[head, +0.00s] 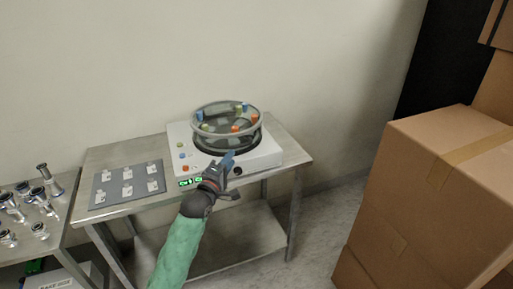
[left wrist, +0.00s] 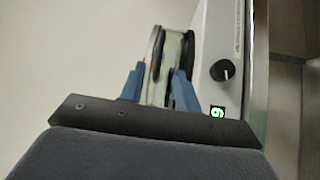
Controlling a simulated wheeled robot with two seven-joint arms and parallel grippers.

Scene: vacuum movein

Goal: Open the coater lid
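The coater (head: 260,158) is a white box on the metal table, with a dark round bowl on top and a knob on its front. Its clear round lid (head: 257,129) sits over the bowl, with coloured pieces showing around it. My left gripper (head: 228,159) reaches the front of the lid. In the left wrist view the blue fingers of my left gripper (left wrist: 159,78) stand on both sides of the clear lid (left wrist: 166,60), which fills the narrow gap, so they appear shut on it. The far side of the bowl is partly hidden. My right gripper is not in view.
A grey plate with several small white pieces (head: 128,186) lies left of the coater. A second table (head: 60,215) at far left holds several metal fittings. Cardboard boxes (head: 440,190) stand at the right. The wall is close behind the table.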

